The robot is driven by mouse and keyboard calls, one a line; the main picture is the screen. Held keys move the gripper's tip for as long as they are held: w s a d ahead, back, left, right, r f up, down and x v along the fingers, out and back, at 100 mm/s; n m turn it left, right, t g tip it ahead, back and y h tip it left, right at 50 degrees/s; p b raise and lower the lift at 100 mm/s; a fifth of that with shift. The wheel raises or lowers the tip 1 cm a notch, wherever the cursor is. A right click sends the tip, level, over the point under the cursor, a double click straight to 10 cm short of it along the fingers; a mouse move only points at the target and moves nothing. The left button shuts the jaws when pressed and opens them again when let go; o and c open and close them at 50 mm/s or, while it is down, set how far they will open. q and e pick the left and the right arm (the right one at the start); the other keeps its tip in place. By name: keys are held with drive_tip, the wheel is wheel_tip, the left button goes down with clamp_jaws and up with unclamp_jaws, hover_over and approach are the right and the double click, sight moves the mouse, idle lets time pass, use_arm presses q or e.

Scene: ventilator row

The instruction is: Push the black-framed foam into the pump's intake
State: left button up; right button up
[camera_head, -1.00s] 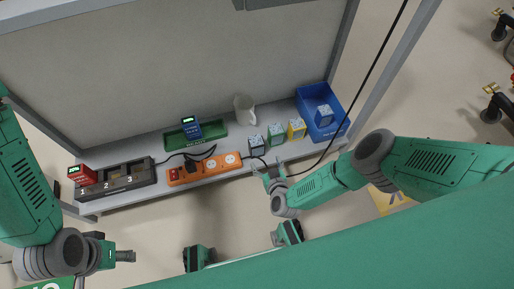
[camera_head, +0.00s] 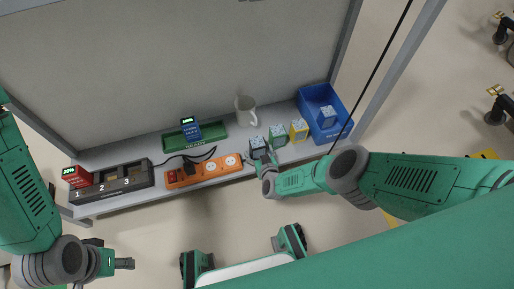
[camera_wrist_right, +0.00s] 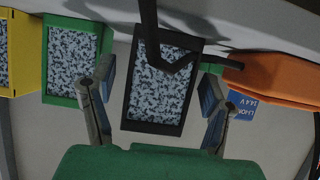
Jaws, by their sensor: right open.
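The black-framed foam block (camera_head: 256,143) stands at the shelf's front edge, leftmost of three framed blocks. In the right wrist view the black-framed foam (camera_wrist_right: 158,112) fills the middle, its speckled grey face toward the camera. My right gripper (camera_head: 263,157) is open at this block. In the wrist view its two fingers lie on either side of the frame, with gaps showing, and it is not closed on it. My left gripper (camera_head: 124,263) hangs empty at lower left, away from the shelf; its jaw opening is too small to judge. I cannot make out a pump intake.
Green-framed (camera_head: 278,134) and yellow-framed (camera_head: 298,130) blocks stand close to the right. A black cable (camera_wrist_right: 149,30) crosses before the foam.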

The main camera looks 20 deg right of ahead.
sight(259, 153)
drive_tip(key=shift+a, duration=0.1)
drive_tip(key=c, duration=1.3)
drive_tip(key=shift+r, duration=0.15)
drive_tip(key=shift+r+p, duration=0.9)
drive_tip(key=shift+p, duration=0.05)
drive_tip(key=shift+s+p, duration=0.6)
drive_tip(key=shift+s, duration=1.05)
